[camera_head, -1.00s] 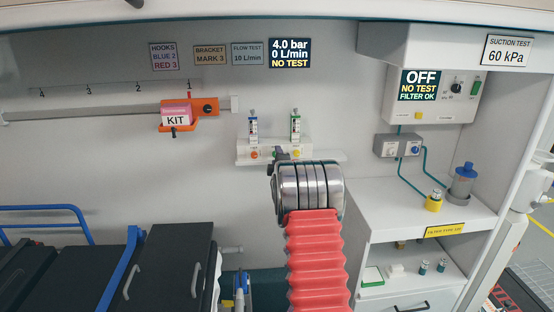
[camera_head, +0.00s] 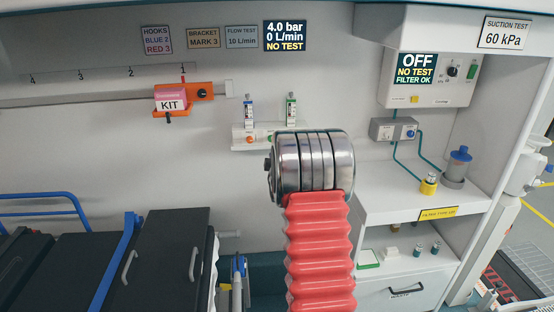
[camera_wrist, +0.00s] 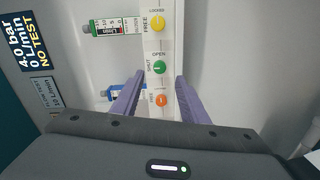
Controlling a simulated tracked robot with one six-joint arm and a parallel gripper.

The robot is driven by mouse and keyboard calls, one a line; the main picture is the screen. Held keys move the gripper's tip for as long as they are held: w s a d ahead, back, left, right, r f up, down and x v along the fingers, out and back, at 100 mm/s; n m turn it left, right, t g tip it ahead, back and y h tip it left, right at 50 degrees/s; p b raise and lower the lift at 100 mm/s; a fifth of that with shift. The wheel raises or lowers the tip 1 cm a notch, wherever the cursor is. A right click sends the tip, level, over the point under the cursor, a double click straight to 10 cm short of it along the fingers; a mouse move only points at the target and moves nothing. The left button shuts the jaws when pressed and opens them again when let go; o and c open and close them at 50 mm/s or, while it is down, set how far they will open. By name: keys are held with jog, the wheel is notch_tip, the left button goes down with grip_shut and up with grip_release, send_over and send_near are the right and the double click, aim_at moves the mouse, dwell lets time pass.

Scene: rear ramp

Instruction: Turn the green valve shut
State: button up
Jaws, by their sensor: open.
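The green valve knob (camera_wrist: 159,67) is on the pale valve panel (camera_wrist: 158,45) in the wrist view, with "OPEN" above it and "SHUT" at its left. Its exact setting is too small to read. My gripper (camera_wrist: 159,76) is open, with one purple finger on each side just below the green knob, and nothing is held. I cannot tell whether either finger touches it. In the head view my metal wrist covers the right part of the panel and hides my fingers.
On the same panel are a yellow knob (camera_wrist: 157,23) and an orange knob (camera_wrist: 161,100), the latter between my fingers. A green-capped flowmeter (camera_wrist: 112,27) and a blue one (camera_wrist: 124,94) stand out beside them. The display (camera_head: 285,35) reads 4.0 bar, 0 L/min, NO TEST.

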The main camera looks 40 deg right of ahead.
jog(key=v, duration=0.6)
jog(key=shift+s, duration=0.25)
jog(key=shift+a, duration=0.15)
